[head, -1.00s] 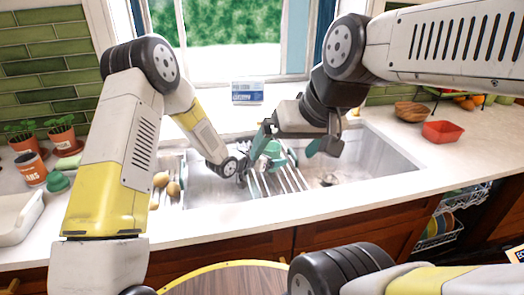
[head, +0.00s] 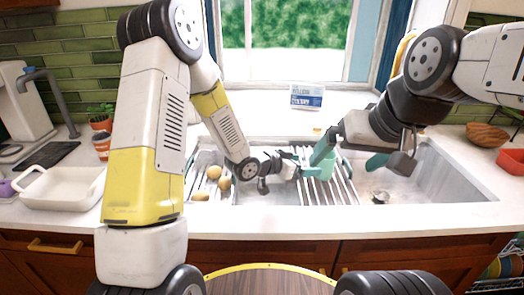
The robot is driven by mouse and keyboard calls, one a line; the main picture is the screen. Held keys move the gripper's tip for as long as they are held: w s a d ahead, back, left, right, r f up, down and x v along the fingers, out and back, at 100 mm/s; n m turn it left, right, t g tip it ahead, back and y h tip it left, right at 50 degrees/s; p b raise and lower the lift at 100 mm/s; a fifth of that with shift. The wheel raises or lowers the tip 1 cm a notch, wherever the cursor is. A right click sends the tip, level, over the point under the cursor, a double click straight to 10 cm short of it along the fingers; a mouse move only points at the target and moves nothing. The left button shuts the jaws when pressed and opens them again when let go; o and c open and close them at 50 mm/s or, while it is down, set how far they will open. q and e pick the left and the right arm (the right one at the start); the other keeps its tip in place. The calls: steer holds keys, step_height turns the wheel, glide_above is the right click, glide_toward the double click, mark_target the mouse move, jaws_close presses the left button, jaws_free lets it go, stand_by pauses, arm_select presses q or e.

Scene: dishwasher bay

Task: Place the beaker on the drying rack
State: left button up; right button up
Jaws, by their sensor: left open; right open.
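A teal cup-like thing, which looks like the beaker (head: 328,168), stands on the drying rack (head: 342,191), a set of pale bars across the sink. The beaker is partly hidden by my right gripper (head: 348,161). My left gripper (head: 290,172) is open and low over the rack's left part, just left of the beaker.
Several potatoes (head: 214,172) lie in the left part of the sink. The right basin (head: 440,178) is mostly clear. A white dish (head: 62,188) stands on the left counter, and a red bowl (head: 511,161) on the right. A blue-and-white box (head: 306,97) stands at the window.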

arm_select(q)
steer(key=s+a+r+n+t+y, duration=0.1)
steer(key=s+a+r+n+y, duration=0.25)
steer(key=a+r, duration=0.55)
steer(key=s+a+r+n+y, duration=0.2)
steer(key=a+r+y, duration=0.35)
steer(key=a, duration=0.55)
steer(key=s+a+r+n+g, duration=0.1)
steer(key=s+a+r+n, duration=0.1)
steer(key=s, duration=0.8)
steer(key=s+a+r+n+g, duration=0.1)
steer(key=s+a+r+n, duration=0.1)
steer(key=s, duration=0.8)
steer(key=shift+s+a+r+g, duration=0.25)
steer(key=shift+s+r+g, duration=0.15)
steer(key=shift+r, duration=0.2)
